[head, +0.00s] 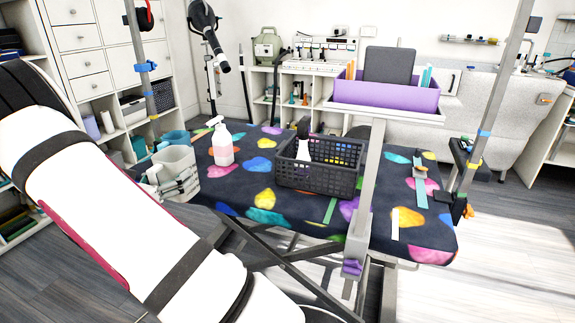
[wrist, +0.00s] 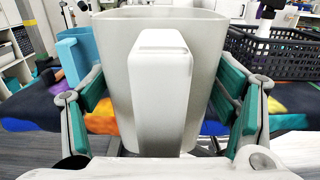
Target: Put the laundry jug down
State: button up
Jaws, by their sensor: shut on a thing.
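The laundry jug, pale grey with an open top, is at the left end of the dark grooming table (head: 260,215) in the head view (head: 176,158). In the wrist view the jug (wrist: 118,65) fills the middle, upright, with its broad handle facing me. My gripper (wrist: 163,95) has its green-padded fingers on either side of the jug and is shut on it. My gripper also shows in the head view (head: 172,187), by the jug's lower part.
A spray bottle (head: 221,143) and a dark basket (head: 318,168) stand right of the jug. Blue containers (head: 178,137) are behind it. A post carries a purple tray (head: 385,96) over the table. The patterned top's front left is clear.

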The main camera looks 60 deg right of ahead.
jog(key=shift+w+a, duration=0.35)
jog(key=shift+w, duration=0.5)
jog(key=b, duration=0.3)
send_over(208, 178)
jog(key=shift+d+f+b, duration=0.1)
jog(key=shift+f+b, duration=0.5)
jog(key=shift+f, duration=1.1)
jog(key=shift+f, duration=0.1)
jog(key=o, duration=1.4)
jog(key=shift+f, duration=0.1)
